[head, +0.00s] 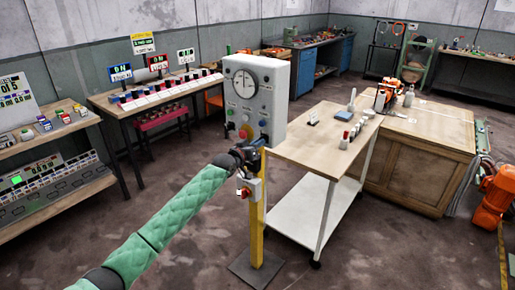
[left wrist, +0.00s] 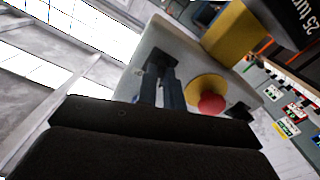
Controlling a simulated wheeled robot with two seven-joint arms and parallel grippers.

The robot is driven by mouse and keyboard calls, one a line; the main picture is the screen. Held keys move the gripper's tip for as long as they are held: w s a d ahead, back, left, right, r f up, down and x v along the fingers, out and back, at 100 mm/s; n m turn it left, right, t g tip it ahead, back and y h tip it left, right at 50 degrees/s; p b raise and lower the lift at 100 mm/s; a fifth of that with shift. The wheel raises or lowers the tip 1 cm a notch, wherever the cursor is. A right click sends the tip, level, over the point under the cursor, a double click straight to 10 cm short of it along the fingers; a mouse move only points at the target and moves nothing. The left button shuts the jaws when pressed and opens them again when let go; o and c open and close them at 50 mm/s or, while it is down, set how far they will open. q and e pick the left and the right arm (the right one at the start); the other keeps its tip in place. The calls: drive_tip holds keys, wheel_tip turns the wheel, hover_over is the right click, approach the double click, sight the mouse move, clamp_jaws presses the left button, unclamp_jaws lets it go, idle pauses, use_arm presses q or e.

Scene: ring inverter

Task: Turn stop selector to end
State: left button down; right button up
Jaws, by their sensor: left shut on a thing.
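In the left wrist view the red button (left wrist: 211,103) sits on a yellow disc, right of my fingers. My right gripper is out of view.
The large box has a round gauge (head: 244,83) and several coloured buttons. A white-legged cart (head: 290,150) with small items stands close on the right, beside a wooden cabinet (head: 405,170). Benches line the left. The floor in front is clear.

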use_arm(q)
drive_tip(key=shift+n+b, duration=0.35)
drive_tip(key=shift+n, duration=0.85)
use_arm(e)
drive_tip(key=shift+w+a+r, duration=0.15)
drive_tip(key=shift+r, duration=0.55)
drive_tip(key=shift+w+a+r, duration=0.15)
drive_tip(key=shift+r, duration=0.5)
use_arm(q)
drive_tip(key=c, duration=1.5)
unclamp_jaws()
drive_tip(key=shift+s+a, duration=0.1)
